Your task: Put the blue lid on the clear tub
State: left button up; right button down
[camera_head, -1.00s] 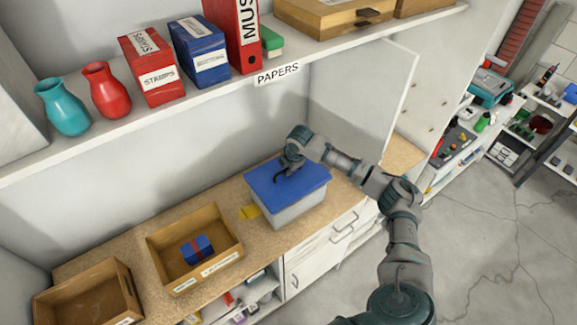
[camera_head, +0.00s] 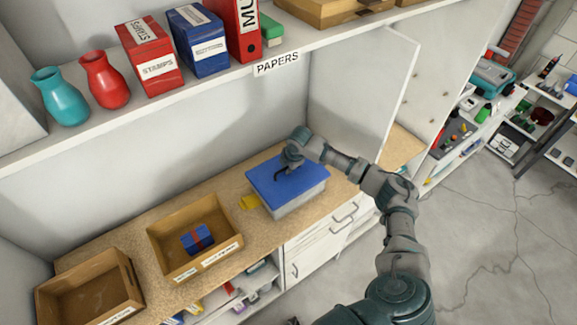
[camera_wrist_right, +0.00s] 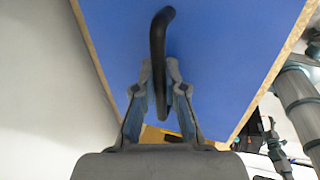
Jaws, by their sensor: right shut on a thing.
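The blue lid (camera_head: 300,187) lies level over the clear tub (camera_head: 302,203) on the worktop in the head view. The lid covers the tub's opening; whether it touches the rim all round I cannot tell. My right gripper (camera_head: 283,170) is above the lid, shut on its dark handle. In the right wrist view, the fingers of the right gripper (camera_wrist_right: 160,75) close around the curved dark handle (camera_wrist_right: 158,45), with the lid's blue face (camera_wrist_right: 215,50) filling the middle. The left gripper is not in view.
An open wooden box (camera_head: 165,238) holding a blue packet (camera_head: 197,238) and an empty one (camera_head: 130,285) stand left of the tub. A shelf (camera_head: 110,123) with vases and binders overhangs behind. A cabinet door (camera_head: 402,85) stands open at right.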

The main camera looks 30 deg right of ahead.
jog(key=c, duration=1.2)
grip_release()
jog(key=shift+d, duration=0.1)
jog(key=v, duration=1.1)
jog(key=shift+s+d+r, duration=0.15)
jog(key=shift+r, duration=0.25)
jog(key=shift+s+f, duration=0.1)
